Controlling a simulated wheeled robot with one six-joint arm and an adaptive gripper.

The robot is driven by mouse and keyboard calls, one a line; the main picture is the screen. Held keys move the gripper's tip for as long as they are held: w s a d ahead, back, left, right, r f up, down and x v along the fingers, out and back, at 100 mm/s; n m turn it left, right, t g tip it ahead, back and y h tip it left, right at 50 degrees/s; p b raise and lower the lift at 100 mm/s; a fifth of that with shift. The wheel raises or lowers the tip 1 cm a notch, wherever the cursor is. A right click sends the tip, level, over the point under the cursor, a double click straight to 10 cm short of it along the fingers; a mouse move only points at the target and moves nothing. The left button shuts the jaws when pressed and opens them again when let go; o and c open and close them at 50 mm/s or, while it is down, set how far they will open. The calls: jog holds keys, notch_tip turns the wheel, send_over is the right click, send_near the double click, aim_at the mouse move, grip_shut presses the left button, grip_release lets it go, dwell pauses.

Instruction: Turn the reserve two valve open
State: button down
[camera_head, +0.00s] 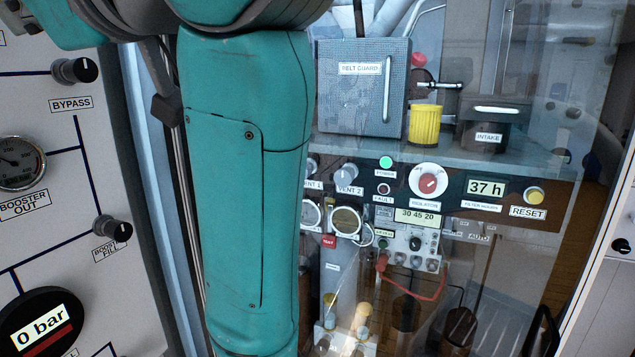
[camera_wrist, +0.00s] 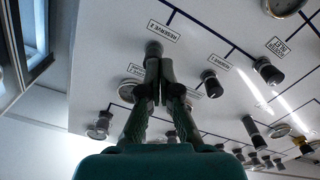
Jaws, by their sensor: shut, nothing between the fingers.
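The reserve two valve is a dark round knob (camera_wrist: 153,47) on the white panel in the wrist view. It sits beside the label "RESERVE 2" (camera_wrist: 163,30), and its lower part is hidden behind my fingertips. My gripper (camera_wrist: 159,64) is shut and empty, with its fingertips right in front of this knob. I cannot tell whether they touch it. The knob's pointer and turn angle are not readable. Neither the gripper nor this valve shows in the head view.
In the head view, my arm covers part of the glass-fronted machine with the belt guard (camera_head: 363,110). A bypass knob (camera_head: 75,71) is on the left panel.

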jog(key=shift+x, duration=2.9)
jog(key=shift+r, duration=0.15)
jog(key=shift+w+d+r, duration=0.25)
jog(key=shift+w+r, duration=0.05)
jog(key=shift+w, duration=0.3)
jog(key=shift+w+d+r, duration=0.15)
jog(key=shift+w+r, duration=0.1)
jog(key=shift+r, duration=0.1)
jog(key=shift+w+d+f, duration=0.15)
jog(key=shift+w+f, duration=0.1)
jog(key=shift+w, duration=0.05)
jog(key=shift+v, duration=2.9)
jog(key=shift+f, duration=0.1)
